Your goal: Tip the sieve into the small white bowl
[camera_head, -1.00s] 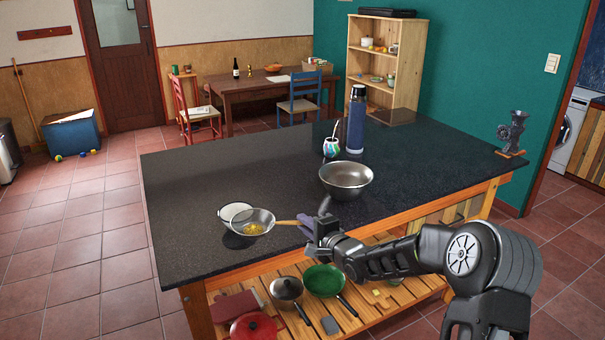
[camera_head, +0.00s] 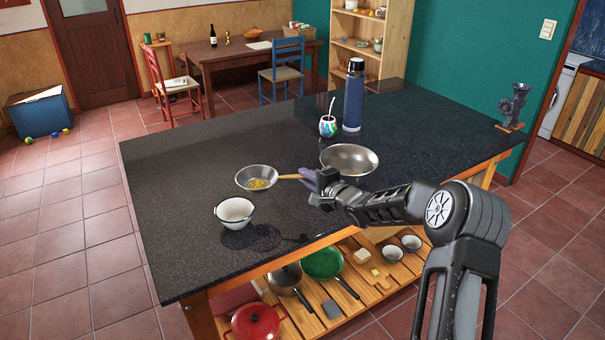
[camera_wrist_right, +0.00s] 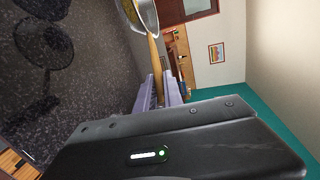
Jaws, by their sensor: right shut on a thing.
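My right gripper (camera_head: 312,180) is shut on the wooden handle (camera_head: 289,177) of the sieve. The sieve (camera_head: 257,172) is a metal basin with yellow bits in it. It is held roughly level above the counter, with its shadow on the dark top below. In the right wrist view the sieve (camera_wrist_right: 147,16) shows at the top edge, its handle running between the fingers (camera_wrist_right: 160,92). The small white bowl (camera_head: 234,210) stands upright on the counter, lower left of the sieve in the head view. Its visible inside looks empty. My left gripper is not in view.
A patterned cup with a straw (camera_head: 328,126) and a blue flask (camera_head: 353,97) stand farther back. A grinder (camera_head: 512,108) is at the far right corner. The counter's left part (camera_head: 180,170) is clear.

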